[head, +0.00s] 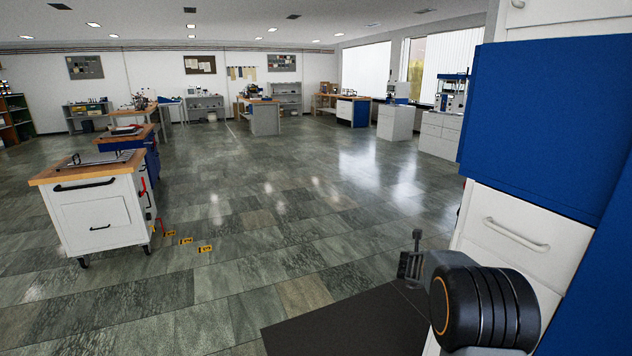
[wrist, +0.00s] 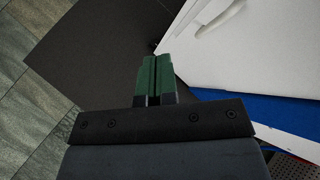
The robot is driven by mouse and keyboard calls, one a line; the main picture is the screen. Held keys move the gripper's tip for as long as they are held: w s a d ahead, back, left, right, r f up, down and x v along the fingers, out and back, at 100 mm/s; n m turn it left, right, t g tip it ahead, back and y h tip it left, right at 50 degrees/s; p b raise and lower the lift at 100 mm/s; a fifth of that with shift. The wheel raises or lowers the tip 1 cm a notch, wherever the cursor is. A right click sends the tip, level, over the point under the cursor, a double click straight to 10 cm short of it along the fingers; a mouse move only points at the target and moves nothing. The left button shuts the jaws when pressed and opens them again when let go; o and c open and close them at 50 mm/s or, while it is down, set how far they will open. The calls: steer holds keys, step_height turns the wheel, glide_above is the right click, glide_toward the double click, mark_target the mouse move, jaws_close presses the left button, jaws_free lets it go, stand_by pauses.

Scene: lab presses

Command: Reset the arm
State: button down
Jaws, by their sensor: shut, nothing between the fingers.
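My gripper (wrist: 155,58) shows in the wrist view with its two green-faced fingers side by side, shut and empty. Beyond the fingertips lie a dark flat surface and the edge of a white cabinet front. In the head view my gripper (head: 410,262) is small and partly hidden behind my dark, rounded arm joint at the lower right. My arm is low and close to my body, beside the white drawer unit (head: 480,215).
A blue panel (head: 545,130) stands above the white drawers, close on the right. A white cart with a wooden top (head: 48,178) stands at the left, with yellow floor markers (head: 186,240) beside it. Benches line the far wall. The middle floor is clear.

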steer(key=s+a+r+n+y+p, duration=0.1)
steer(key=s+a+r+n+y, duration=0.15)
steer(key=s+a+n, duration=0.4)
steer(key=s+a+r+n+g+y+p, duration=0.1)
steer(key=s+a+r+n+y+p, duration=0.2)
steer(key=n, duration=0.7)
steer(key=s+a+r+n+y, duration=0.1)
steer(key=s+a+n+y, duration=0.2)
steer(key=a+n, duration=0.5)
steer(key=s+r+n+g+p, duration=0.1)
steer(key=s+r+n+p, duration=0.1)
steer(key=s+r+n, duration=0.2)
steer(key=s+r+n+g+h+p, duration=0.1)
steer(key=s+r+n+p, duration=0.2)
steer(key=s, duration=0.6)
steer(key=s+r+n+g+h+p, duration=0.1)
steer(key=s+r+n+p, duration=0.1)
steer(key=s+r+n, duration=0.2)
steer(key=shift+s+d+r+n+g+p, duration=0.2)
steer(key=shift+s+r+n+g+p, duration=0.15)
steer(key=shift+s+n, duration=1.25)
steer(key=shift+s+m+h, duration=0.25)
